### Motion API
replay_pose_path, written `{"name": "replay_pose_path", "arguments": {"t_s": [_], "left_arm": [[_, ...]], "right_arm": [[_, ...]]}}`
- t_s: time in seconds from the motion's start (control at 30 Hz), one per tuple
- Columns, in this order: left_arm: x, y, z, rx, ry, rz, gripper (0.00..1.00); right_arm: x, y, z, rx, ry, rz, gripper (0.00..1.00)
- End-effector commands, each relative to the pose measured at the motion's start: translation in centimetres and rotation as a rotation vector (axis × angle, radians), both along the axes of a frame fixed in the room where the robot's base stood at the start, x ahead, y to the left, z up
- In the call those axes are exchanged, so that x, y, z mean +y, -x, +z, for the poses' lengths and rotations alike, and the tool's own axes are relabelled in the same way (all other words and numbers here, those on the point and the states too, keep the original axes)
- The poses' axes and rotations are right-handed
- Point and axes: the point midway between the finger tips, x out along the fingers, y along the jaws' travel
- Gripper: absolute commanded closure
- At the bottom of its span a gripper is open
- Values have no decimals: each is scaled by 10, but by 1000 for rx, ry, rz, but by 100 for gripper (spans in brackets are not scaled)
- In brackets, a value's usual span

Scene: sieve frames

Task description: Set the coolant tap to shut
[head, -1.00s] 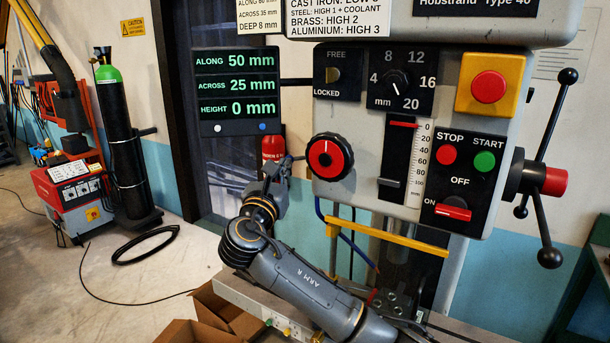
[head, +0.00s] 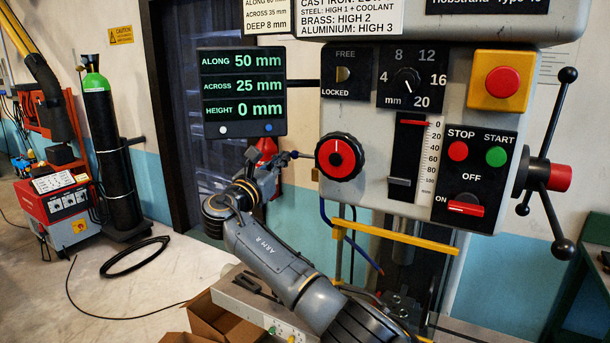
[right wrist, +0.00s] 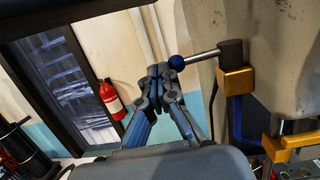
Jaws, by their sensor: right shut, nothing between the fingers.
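The coolant tap shows in the right wrist view as a brass body (right wrist: 237,83) on the machine's side, with a dark cap and a blue hose below. Its silver lever (right wrist: 204,55) sticks out sideways, roughly level, and ends in a blue ball (right wrist: 177,62). In the head view the lever's ball (head: 294,154) shows small, left of the red and black dial. My right gripper (right wrist: 160,71) is shut and empty, its tips just left of the ball; I cannot tell whether they touch. In the head view my right gripper (head: 277,158) is beside the lever. My left gripper is out of view.
The red and black dial (head: 341,157) is close to the right of the tap. A yellow bar (head: 398,236) runs below the machine head. A display (head: 242,92) hangs above my gripper. A red extinguisher (right wrist: 110,100) stands behind by the wall.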

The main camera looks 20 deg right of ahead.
Motion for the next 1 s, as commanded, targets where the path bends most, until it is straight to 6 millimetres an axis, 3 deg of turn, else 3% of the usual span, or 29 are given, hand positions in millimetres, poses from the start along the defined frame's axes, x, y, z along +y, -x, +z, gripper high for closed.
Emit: {"name": "replay_pose_path", "arguments": {"t_s": [0.17,1.0], "left_arm": [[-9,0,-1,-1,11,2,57],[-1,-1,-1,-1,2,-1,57]], "right_arm": [[0,-1,0,-1,-1,0,100],[-2,-2,0,-1,-1,0,100]]}}
